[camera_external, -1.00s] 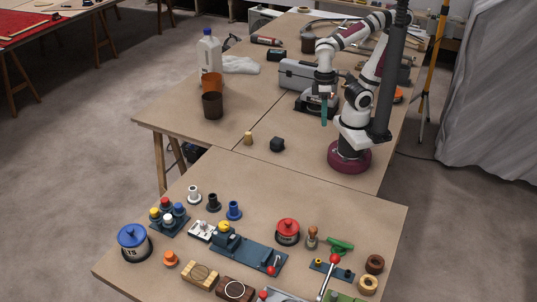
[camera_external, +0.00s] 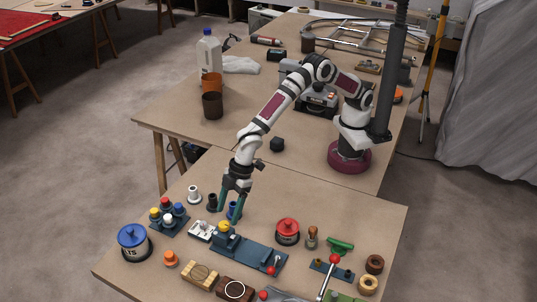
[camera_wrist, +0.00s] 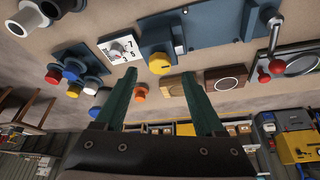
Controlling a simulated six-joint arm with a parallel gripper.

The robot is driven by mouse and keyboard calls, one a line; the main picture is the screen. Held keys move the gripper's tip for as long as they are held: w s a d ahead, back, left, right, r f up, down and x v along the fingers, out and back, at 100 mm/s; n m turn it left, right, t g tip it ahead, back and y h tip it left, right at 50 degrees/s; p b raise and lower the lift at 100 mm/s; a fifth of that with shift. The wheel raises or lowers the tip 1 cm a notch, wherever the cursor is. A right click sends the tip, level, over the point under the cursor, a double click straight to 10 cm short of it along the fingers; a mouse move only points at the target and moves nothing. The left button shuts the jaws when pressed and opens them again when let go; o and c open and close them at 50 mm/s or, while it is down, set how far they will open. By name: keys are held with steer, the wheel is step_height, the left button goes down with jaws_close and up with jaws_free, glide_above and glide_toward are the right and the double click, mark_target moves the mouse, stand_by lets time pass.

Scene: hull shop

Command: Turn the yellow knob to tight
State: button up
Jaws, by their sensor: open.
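The yellow knob (camera_external: 223,227) sits on the raised end block of a long blue-grey base plate (camera_external: 258,257) on the near table. In the wrist view the yellow knob (camera_wrist: 159,63) shows just beyond and between my fingertips. My gripper (camera_external: 229,213) is open, with its green fingers pointing down, above and close to the knob. In the wrist view my gripper (camera_wrist: 157,76) has nothing between its fingers. Any marking for tight on the knob cannot be made out.
A white dial plate (camera_external: 201,231) stands left of the knob. A cluster of coloured knobs (camera_external: 168,220) is farther left. A red-topped pot (camera_external: 287,232) stands to the right. Wooden blocks (camera_external: 200,275) lie in front.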

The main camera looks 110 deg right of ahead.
mark_target(224, 224)
steer(key=shift+x, duration=1.8)
jaws_close()
